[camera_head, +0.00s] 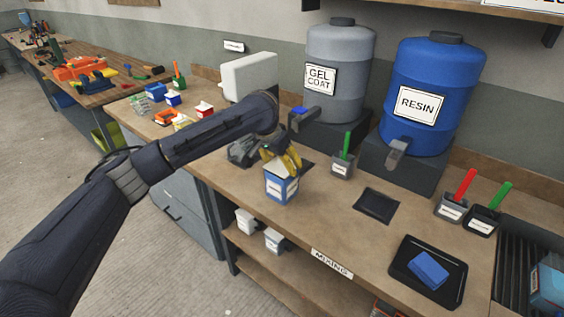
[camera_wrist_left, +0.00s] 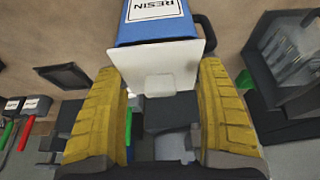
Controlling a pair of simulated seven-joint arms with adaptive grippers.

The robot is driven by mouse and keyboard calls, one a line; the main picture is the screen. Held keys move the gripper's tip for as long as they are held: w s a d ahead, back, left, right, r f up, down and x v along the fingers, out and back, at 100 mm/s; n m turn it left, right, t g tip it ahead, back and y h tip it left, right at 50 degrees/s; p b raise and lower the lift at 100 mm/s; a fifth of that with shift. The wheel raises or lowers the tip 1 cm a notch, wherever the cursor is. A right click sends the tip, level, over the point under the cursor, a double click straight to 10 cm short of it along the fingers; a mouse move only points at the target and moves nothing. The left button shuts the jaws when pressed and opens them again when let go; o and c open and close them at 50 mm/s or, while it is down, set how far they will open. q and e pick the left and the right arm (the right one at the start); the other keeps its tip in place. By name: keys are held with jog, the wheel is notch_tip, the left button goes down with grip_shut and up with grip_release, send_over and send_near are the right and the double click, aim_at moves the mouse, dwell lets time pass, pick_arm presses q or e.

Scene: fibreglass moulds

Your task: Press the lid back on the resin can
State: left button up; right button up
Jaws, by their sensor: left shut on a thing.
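The small blue resin can (camera_head: 281,188) with a white label stands on the workbench near its front edge. In the left wrist view the can (camera_wrist_left: 160,30) shows its RESIN label and a dark handle. The white lid (camera_wrist_left: 172,60) lies at the can's top, between the yellow fingers of my left gripper (camera_wrist_left: 160,75). My left gripper (camera_head: 281,158) points down over the can and is shut on the lid. The fingers hide most of the lid in the head view, and I cannot tell whether it is fully seated. My right gripper is not in view.
A grey gel coat drum (camera_head: 338,105) and a blue resin drum (camera_head: 415,75) stand behind. A cup with a green handle (camera_head: 343,165) is right of the can. A dark pad (camera_head: 376,205) and a black tray (camera_head: 452,290) with a blue block (camera_head: 428,270) lie farther right.

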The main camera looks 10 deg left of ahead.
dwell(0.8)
pick_arm(q)
jog(key=o, duration=1)
jog(key=shift+r, duration=0.15)
jog(key=shift+r, duration=3.35)
grip_shut()
